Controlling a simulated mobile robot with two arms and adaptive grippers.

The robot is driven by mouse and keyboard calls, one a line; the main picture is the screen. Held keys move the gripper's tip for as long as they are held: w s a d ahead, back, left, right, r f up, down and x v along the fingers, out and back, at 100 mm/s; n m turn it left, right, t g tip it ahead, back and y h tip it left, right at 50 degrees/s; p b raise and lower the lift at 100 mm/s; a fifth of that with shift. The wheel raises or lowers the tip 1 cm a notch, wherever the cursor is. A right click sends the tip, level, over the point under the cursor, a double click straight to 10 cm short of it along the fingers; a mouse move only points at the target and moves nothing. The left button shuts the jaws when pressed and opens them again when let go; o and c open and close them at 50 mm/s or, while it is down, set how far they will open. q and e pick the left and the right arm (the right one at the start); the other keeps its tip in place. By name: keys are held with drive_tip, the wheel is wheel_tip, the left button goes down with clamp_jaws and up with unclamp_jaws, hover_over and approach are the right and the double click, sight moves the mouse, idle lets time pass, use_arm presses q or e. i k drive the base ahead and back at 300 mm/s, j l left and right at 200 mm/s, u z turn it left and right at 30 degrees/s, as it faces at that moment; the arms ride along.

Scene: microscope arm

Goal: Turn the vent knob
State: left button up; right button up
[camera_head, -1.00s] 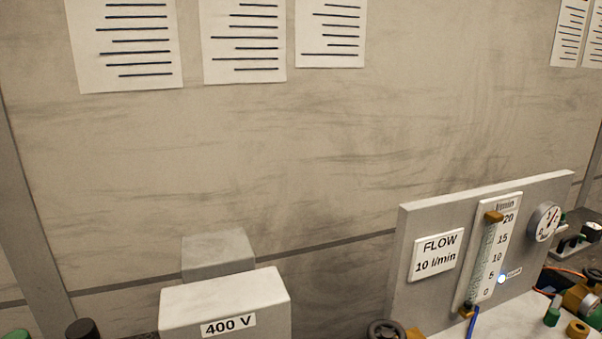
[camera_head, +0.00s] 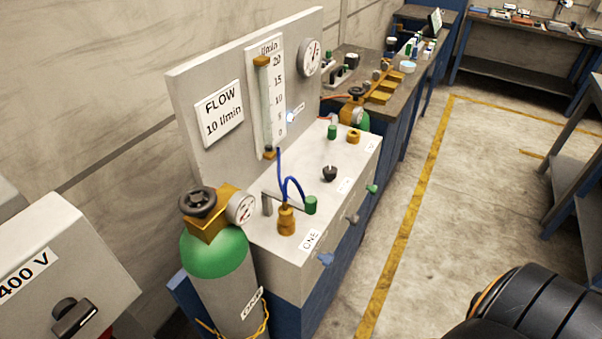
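A white-topped cabinet (camera_head: 292,237) stands in the middle of the view. It carries several knobs: a black one (camera_head: 329,173) on the top, and a green one (camera_head: 372,189), a grey one (camera_head: 352,218) and a blue one (camera_head: 325,259) along the front face. Small labels sit beside them; only one, which seems to read "CNE", is partly legible. I cannot tell which knob is the vent knob. Neither of my grippers is in view. A dark rounded part, likely of my own arm, shows at the bottom right.
A green-topped gas cylinder (camera_head: 217,255) with a gauge stands at the cabinet's near left end. A flow panel (camera_head: 203,75) rises behind the cabinet. A box marked 400 V (camera_head: 90,250) is at the lower left. The floor (camera_head: 440,215) to the right is open.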

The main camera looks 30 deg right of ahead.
sight(372, 189)
drive_tip(key=z, duration=1)
